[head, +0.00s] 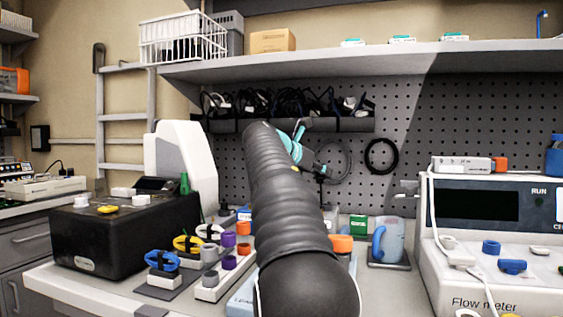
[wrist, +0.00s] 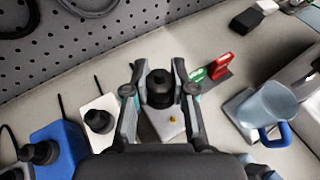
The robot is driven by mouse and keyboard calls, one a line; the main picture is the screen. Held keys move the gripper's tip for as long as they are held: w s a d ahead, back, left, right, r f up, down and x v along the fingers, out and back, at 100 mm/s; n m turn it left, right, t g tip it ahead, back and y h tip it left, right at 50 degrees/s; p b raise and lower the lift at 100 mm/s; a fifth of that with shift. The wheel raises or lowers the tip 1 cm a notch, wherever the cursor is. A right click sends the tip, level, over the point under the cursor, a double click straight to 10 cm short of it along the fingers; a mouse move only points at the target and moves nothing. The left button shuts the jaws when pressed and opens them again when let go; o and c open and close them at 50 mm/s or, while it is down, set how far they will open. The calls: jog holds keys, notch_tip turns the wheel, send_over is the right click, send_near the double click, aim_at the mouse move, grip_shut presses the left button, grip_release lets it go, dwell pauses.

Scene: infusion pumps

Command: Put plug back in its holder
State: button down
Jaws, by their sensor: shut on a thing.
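A black plug (wrist: 160,86) with a round top sits between the two fingers of my gripper (wrist: 159,72) in the wrist view. My gripper is shut on it. In the head view my gripper (head: 322,174) shows only partly, behind my dark arm, in front of the pegboard. The plug and its holder are hidden there.
In the wrist view, a white block (wrist: 100,108) and a blue block (wrist: 58,146), each with a black plug, stand to the left. A blue-handled jug (wrist: 262,106) and red and green pieces (wrist: 221,64) are to the right. The flow meter (head: 490,215) stands at right.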

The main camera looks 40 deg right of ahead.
jog(key=shift+n+t, duration=0.3)
jog(key=d+f, duration=0.1)
jog(key=w+d+f, duration=0.1)
jog(key=d, duration=0.2)
jog(key=shift+w+f, duration=0.25)
jog(key=shift+f, duration=0.15)
notch_tip(320, 180, down, 3)
jog(key=shift+r+b, duration=0.2)
jog(key=shift+b, duration=0.75)
jog(key=shift+r, duration=0.1)
jog(key=shift+p, duration=0.7)
jog(key=shift+f, duration=1.2)
dwell(0.8)
